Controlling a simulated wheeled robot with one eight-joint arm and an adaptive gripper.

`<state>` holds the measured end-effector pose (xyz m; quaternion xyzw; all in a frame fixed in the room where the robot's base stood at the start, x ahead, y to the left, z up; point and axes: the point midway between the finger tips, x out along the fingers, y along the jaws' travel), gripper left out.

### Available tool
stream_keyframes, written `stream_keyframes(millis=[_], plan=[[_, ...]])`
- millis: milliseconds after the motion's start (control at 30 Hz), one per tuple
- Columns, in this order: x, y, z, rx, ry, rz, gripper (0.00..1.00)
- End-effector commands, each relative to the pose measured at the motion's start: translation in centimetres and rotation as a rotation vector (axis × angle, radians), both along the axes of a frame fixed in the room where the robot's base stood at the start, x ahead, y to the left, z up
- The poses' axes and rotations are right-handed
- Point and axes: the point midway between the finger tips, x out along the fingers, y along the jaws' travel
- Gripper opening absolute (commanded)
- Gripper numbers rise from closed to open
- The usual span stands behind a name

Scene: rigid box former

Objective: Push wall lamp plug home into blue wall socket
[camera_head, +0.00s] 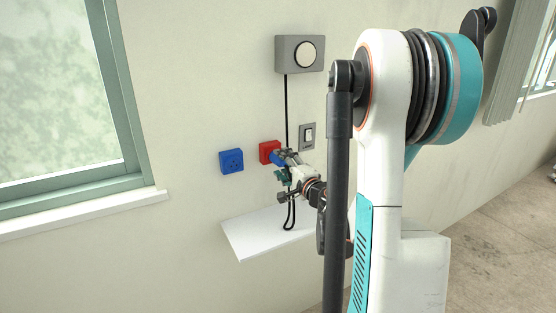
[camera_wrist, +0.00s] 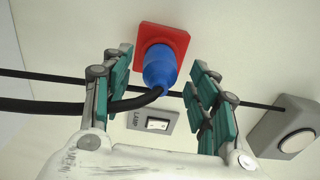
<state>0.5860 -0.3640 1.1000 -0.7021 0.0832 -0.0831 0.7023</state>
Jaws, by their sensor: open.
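The blue wall socket (camera_head: 231,162) is on the wall left of the red socket (camera_head: 267,150), with its face uncovered. The blue plug (camera_wrist: 158,72), with its black cord (camera_wrist: 60,106), stands against the face of the red socket (camera_wrist: 178,42) in the wrist view. How deep it sits there I cannot tell. My gripper (camera_wrist: 160,68) is open, with one teal-padded finger on each side of the plug and visible gaps between. In the head view my gripper (camera_head: 284,168) is in front of the red socket and partly hides the plug.
The wall lamp (camera_head: 299,53) is above, with its black cord (camera_head: 286,105) hanging down the wall. A grey switch (camera_head: 307,137) is right of the red socket. A white shelf (camera_head: 255,240) juts out below. A window (camera_head: 60,90) is at left.

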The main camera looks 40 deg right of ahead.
Motion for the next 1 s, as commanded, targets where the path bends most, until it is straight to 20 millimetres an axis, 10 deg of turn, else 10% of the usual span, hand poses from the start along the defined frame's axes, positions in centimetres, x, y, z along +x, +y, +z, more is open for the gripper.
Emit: stream_keyframes(millis=[1000], plan=[[3.2, -0.8, -0.1, 0.000, 0.000, 0.000, 0.54]])
